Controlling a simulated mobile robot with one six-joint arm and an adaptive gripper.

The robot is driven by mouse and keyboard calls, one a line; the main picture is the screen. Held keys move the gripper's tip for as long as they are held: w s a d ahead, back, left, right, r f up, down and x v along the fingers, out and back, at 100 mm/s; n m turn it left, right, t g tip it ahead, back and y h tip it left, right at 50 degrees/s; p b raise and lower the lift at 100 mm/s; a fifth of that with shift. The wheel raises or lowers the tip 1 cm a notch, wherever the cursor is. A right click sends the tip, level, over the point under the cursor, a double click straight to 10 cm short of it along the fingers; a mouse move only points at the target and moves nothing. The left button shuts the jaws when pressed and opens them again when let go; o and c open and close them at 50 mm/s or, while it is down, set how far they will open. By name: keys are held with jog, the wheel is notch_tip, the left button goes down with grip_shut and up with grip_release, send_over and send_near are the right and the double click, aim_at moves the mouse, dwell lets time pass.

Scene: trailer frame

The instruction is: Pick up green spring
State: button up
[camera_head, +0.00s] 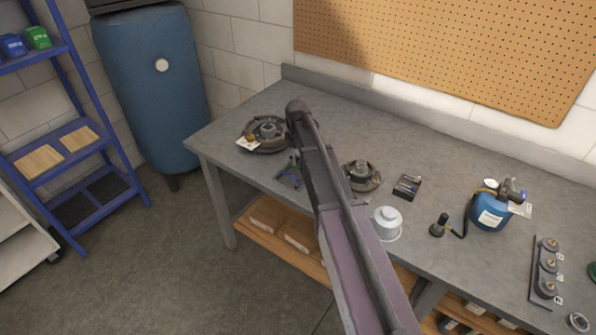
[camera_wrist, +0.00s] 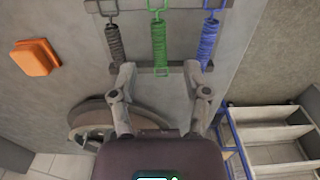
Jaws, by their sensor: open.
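The green spring (camera_wrist: 159,42) hangs upright in the picture in the wrist view, between a dark grey spring (camera_wrist: 114,42) and a blue spring (camera_wrist: 208,42). The lower ends of the springs lie near a dark bar (camera_wrist: 172,68). My gripper (camera_wrist: 158,77) is open and empty. Its two fingers are wide apart, one left and one right of the green spring's lower end, and I see no contact with it.
The workbench (camera_head: 230,140) carries a round brake part (camera_head: 266,131), another one (camera_head: 362,175), a white lidded pot (camera_head: 387,222) and a blue canister (camera_head: 489,212). A blue shelf rack (camera_head: 75,135) stands left. An orange block (camera_wrist: 36,57) is left in the wrist view.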

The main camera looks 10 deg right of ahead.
aim_at(298, 168)
jog(key=shift+f+b, duration=1.55)
jog(key=shift+f, duration=0.3)
grip_shut()
